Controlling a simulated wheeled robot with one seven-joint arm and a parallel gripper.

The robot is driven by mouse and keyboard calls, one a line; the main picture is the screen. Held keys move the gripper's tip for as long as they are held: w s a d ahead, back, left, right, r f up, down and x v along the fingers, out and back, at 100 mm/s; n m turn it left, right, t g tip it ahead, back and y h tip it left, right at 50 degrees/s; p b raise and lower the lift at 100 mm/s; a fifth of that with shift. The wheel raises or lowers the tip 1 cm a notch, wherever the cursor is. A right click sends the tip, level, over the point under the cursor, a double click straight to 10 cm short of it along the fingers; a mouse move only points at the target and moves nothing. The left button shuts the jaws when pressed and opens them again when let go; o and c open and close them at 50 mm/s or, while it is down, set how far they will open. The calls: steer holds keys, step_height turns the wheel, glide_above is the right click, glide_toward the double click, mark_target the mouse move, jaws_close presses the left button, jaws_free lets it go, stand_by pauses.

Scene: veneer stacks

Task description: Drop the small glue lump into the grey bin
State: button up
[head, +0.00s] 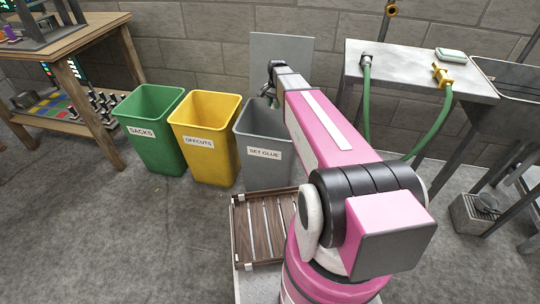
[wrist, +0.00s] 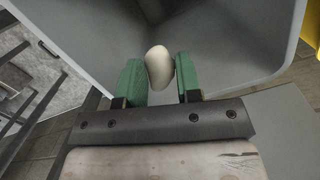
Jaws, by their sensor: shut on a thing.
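The small glue lump (wrist: 159,68) is a cream-coloured, rounded lump in the wrist view. My gripper (wrist: 159,78) has green fingers and is shut on the lump, one finger on each side. The grey bin (wrist: 225,42) fills much of the wrist view behind the lump, and its inner walls show, so the lump is over or inside the bin's mouth. In the head view the grey bin (head: 262,165) stands at the right of the bin row with a label reading SET GLUE. My gripper (head: 272,92) is at its mouth there, and the lump is hidden.
A green bin (head: 150,150) labelled SACKS and a yellow bin (head: 205,155) labelled OFFCUTS stand left of the grey one. A slatted wooden rack (head: 240,228) lies in front of the bins. A metal table (head: 420,80) with a green hose stands right. The floor at left is clear.

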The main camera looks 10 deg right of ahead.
step_height(320, 180, down, 5)
steer(key=shift+r, duration=0.1)
stand_by(0.3)
steer(key=o, duration=1)
steer(key=r, duration=0.7)
steer(key=w+r, duration=0.1)
steer(key=r, duration=0.2)
steer(key=shift+d+r, duration=0.35)
steer(key=shift+d, duration=0.05)
steer(key=s+f+n, duration=0.3)
steer(key=s+n, duration=0.1)
steer(key=s, duration=0.9)
steer(key=s+f+n+t, duration=0.1)
steer(key=s+f+n, duration=0.2)
steer(key=s, duration=1)
steer(key=shift+s+a+n+h, duration=0.2)
steer(key=shift+a+n+h, duration=0.15)
steer(key=shift+n+h, duration=0.05)
